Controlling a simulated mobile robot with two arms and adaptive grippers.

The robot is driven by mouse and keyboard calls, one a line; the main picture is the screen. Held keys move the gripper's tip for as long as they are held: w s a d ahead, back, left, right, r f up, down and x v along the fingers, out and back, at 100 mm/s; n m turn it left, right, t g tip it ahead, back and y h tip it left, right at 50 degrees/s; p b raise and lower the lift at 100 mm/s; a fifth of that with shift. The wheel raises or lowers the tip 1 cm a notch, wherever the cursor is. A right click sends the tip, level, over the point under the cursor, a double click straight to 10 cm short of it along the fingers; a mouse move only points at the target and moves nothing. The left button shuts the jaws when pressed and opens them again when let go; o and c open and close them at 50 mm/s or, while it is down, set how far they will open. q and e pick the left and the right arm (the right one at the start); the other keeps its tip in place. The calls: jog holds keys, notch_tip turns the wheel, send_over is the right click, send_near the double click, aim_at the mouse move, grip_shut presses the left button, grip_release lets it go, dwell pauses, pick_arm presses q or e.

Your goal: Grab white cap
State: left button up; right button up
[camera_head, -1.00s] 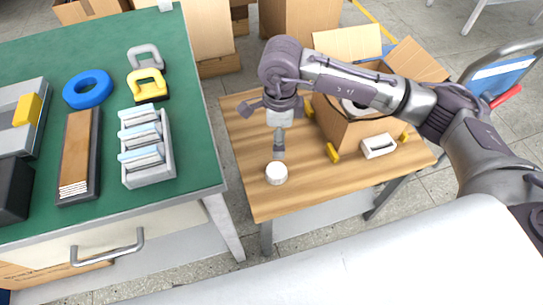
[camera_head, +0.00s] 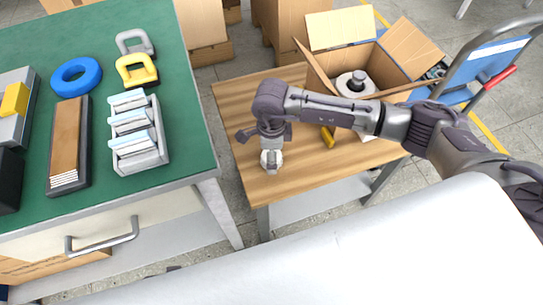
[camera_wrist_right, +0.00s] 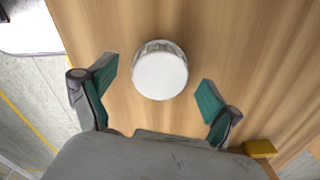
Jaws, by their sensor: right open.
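The white cap (camera_head: 265,160) is a small round white piece on the wooden table (camera_head: 238,98), near its left front edge. In the right wrist view the cap (camera_wrist_right: 160,72) shows from above, just ahead of the fingertips and roughly centred between them. My right gripper (camera_head: 271,155) points down over the cap and partly hides it in the head view. In the wrist view my right gripper (camera_wrist_right: 155,82) is open, with its green finger pads spread wider than the cap and apart from it. My left gripper is not in view.
An open cardboard box (camera_head: 322,85) holding a white round part with a dark hub (camera_head: 357,82) stands at the table's back right. A yellow piece (camera_wrist_right: 259,148) lies right of my right gripper. A green workbench (camera_head: 190,150) stands to the left, with a gap between.

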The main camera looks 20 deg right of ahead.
jog(key=shift+f, duration=0.2)
jog(key=c, duration=0.9)
jog(key=shift+r, duration=0.1)
jog(key=shift+c, duration=0.2)
